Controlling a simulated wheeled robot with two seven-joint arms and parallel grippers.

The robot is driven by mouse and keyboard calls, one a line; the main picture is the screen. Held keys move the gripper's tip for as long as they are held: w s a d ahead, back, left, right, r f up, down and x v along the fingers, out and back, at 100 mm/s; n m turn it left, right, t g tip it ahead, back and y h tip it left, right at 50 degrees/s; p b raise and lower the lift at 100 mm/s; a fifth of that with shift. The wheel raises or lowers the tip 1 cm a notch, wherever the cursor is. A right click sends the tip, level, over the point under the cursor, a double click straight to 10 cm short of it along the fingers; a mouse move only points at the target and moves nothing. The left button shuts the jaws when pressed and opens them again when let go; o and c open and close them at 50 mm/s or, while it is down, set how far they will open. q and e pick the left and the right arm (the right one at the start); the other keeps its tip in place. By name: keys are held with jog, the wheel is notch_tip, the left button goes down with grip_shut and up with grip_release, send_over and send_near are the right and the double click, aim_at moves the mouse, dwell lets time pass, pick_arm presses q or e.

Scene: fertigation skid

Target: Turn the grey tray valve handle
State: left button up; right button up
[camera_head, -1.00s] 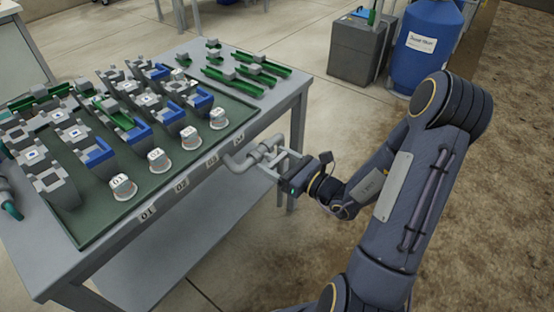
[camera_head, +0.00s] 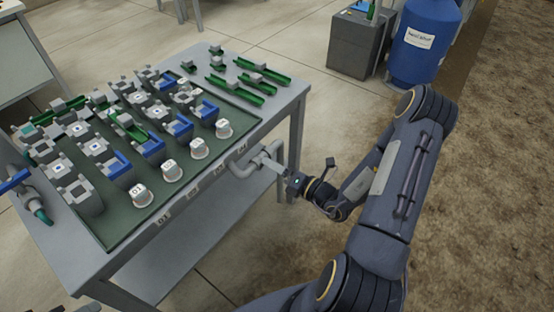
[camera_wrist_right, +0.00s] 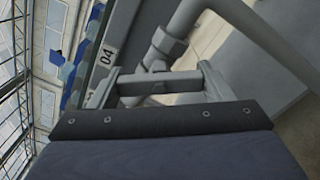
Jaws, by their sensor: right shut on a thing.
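The grey tray valve (camera_head: 262,158) sits on a bent grey pipe (camera_head: 240,169) at the table's right-hand front edge, below the 04 label. My right gripper (camera_head: 279,168) is at the valve, its fingers reaching towards the table edge. In the right wrist view the gripper (camera_wrist_right: 160,88) has one finger on each side of the grey handle (camera_wrist_right: 160,84), a bar lying crosswise between them. The valve body and pipe (camera_wrist_right: 185,35) rise behind the bar. The exact finger contact is partly hidden.
The grey table (camera_head: 268,118) carries a dark green tray (camera_head: 115,238) with several grey, blue and green fittings and white numbered caps. A lower shelf (camera_head: 215,225) lies under it. A blue barrel (camera_head: 425,45) and grey cabinet (camera_head: 357,45) stand behind.

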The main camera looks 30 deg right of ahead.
jog(key=m+p, duration=0.2)
jog(key=m, duration=0.1)
jog(key=shift+r+m+p, duration=0.15)
jog(key=shift+m+p, duration=0.15)
jog(key=shift+p, duration=0.05)
jog(key=shift+m+p, duration=0.9)
jog(key=shift+m, duration=0.5)
jog(key=shift+f, duration=0.2)
jog(key=o, duration=1)
jog(key=v, duration=0.8)
jog(key=shift+w, duration=0.1)
